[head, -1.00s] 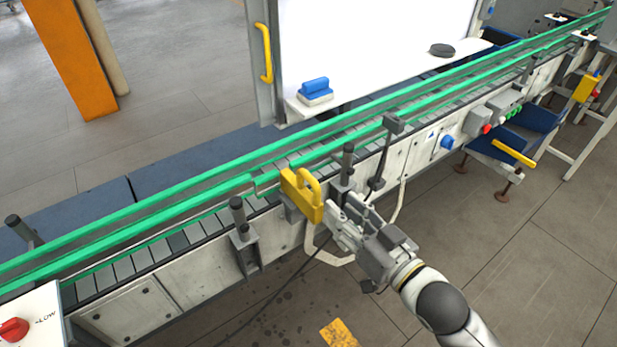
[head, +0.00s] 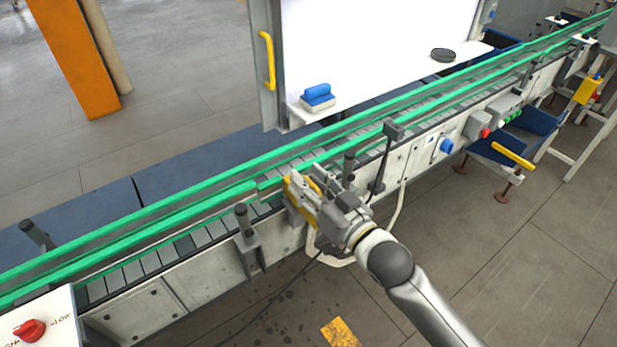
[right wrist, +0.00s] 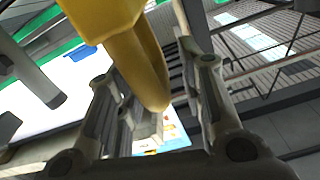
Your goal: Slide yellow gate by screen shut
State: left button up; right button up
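The yellow gate (head: 292,197) sits on the near side of the conveyor, below the white screen (head: 375,50). My right gripper (head: 316,183) is at the gate and covers much of its handle in the head view. In the right wrist view the yellow handle (right wrist: 138,62) reaches down between the two spread fingers. The fingers look open on either side of it, with a gap to the right finger. Contact with the left finger cannot be told. My left gripper is not in view.
Green rails (head: 215,197) run along the conveyor. Dark posts (head: 243,218) stand on its near side, one close to my right gripper. A red knob (head: 30,330) is on a panel at lower left. The floor on the near side is mostly clear.

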jog(key=shift+w+a, duration=0.15)
grip_shut()
dwell(0.4)
jog(key=x, duration=0.6)
jog(key=shift+w+a+b, duration=0.1)
jog(key=shift+w+b, duration=0.05)
jog(key=shift+b, duration=0.2)
jog(key=shift+r, duration=0.1)
